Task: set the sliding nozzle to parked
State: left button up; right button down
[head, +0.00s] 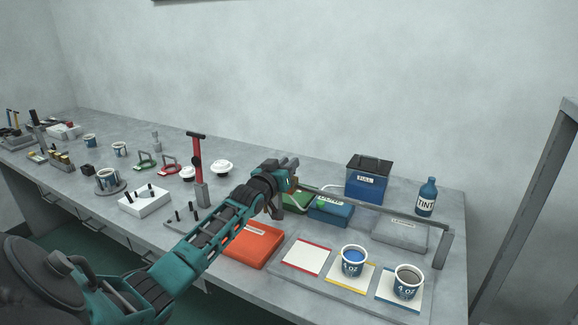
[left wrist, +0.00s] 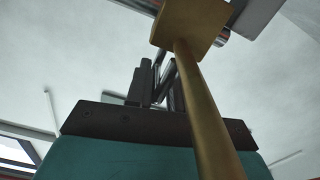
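A grey rail (head: 385,208) runs over the boxes at the right of the bench to a post at its right end. My left gripper (head: 293,164) is at the rail's left end, above a green box. In the left wrist view a brass block (left wrist: 188,24) with a brass rod (left wrist: 208,115) crosses close in front of my dark fingers (left wrist: 160,88); it may be the sliding nozzle, but I cannot tell for sure. Whether the fingers touch or grip it is unclear. The nozzle's position along the rail is hidden in the head view. My right gripper is not in view.
Under the rail stand a green box (head: 296,202), a blue box (head: 331,209) and a grey box (head: 400,233). A blue-filled cup (head: 354,262) and a darker-filled cup (head: 408,283) stand in front. A tint bottle (head: 427,197) and a bin marked FULL (head: 367,182) are behind.

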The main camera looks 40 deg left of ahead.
pick_arm(q)
jog(key=shift+o, duration=1.4)
jog(key=shift+a, duration=0.1)
jog(key=shift+s, duration=0.15)
jog(key=p+v, duration=0.1)
jog(key=v, duration=1.1)
jog(key=shift+s, duration=0.35)
jog(key=shift+f, duration=0.1)
